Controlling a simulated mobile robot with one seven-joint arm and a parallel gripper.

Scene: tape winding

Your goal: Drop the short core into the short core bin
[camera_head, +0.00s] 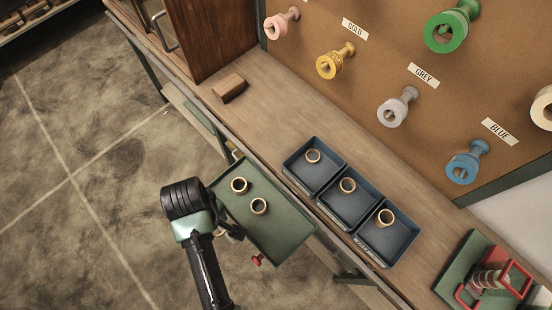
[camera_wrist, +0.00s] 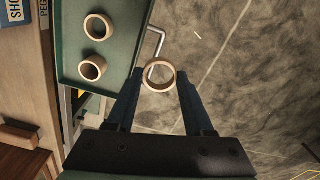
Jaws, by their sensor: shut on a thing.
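My gripper (camera_wrist: 161,82) is shut on a tan ring-shaped core (camera_wrist: 159,65), held between its fingertips in the wrist view. In the head view my gripper (camera_head: 232,232) is mostly hidden by my wrist, beside the green tray, over the floor side. Three dark blue bins stand in a row on the bench: the upper-left bin (camera_head: 300,176), the middle bin (camera_head: 345,207) and the lower-right bin (camera_head: 388,240). Each has one core in it. A label starting "SHO" (camera_wrist: 13,20) shows in the wrist view, cut off; it seems to be on the upper-left bin.
The green tray (camera_head: 271,229) holds two loose cores (camera_head: 239,185) and juts out in front of the bench. A wooden block (camera_head: 228,87) and cabinet stand left of the bins. A pegboard with coloured spools rises behind. A green-and-red device (camera_head: 487,284) stands at lower right.

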